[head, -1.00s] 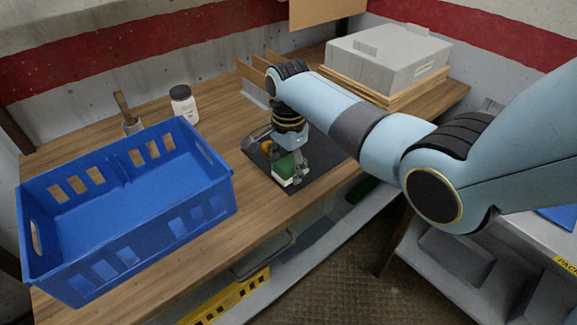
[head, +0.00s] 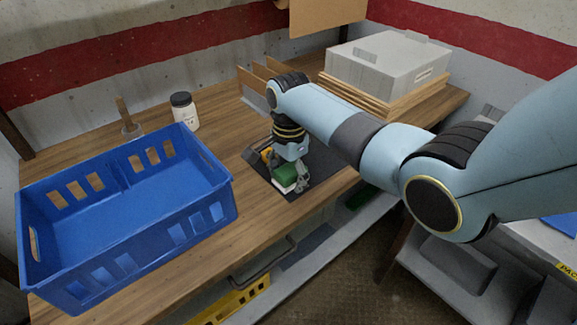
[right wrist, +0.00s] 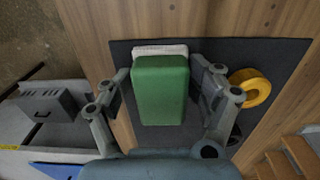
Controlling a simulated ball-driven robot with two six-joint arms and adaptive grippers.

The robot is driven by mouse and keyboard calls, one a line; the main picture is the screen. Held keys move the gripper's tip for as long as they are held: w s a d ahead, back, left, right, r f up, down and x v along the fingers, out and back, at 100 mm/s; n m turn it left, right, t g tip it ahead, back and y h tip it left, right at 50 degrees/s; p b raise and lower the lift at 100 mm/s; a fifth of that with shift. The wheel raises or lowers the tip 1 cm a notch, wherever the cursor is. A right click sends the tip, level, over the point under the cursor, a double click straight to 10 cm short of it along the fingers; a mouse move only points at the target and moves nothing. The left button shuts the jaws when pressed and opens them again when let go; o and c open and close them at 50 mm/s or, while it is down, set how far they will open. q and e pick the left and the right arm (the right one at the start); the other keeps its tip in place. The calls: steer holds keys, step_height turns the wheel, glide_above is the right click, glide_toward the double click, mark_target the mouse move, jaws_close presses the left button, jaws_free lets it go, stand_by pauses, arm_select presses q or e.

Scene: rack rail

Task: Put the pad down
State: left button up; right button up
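The pad is a block with a green top and a white underside (head: 285,178). It rests on the dark mat (head: 323,172) on the wooden bench, and shows from above in the right wrist view (right wrist: 160,88). My right gripper (head: 287,170) is over it, with one finger on either side. In the right wrist view the fingers (right wrist: 160,78) are spread, with narrow gaps to the pad's sides. My left gripper is not in view.
A blue crate (head: 90,268) fills the bench's left side. A jar (head: 184,112) and a wooden-handled tool (head: 127,120) stand behind it. A yellow tape roll (right wrist: 252,87) lies beside the gripper.

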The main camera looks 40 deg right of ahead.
mark_target(289, 169)
step_height(289, 169, up, 13)
steer(key=shift+p, duration=0.45)
steer(key=shift+d, duration=0.1)
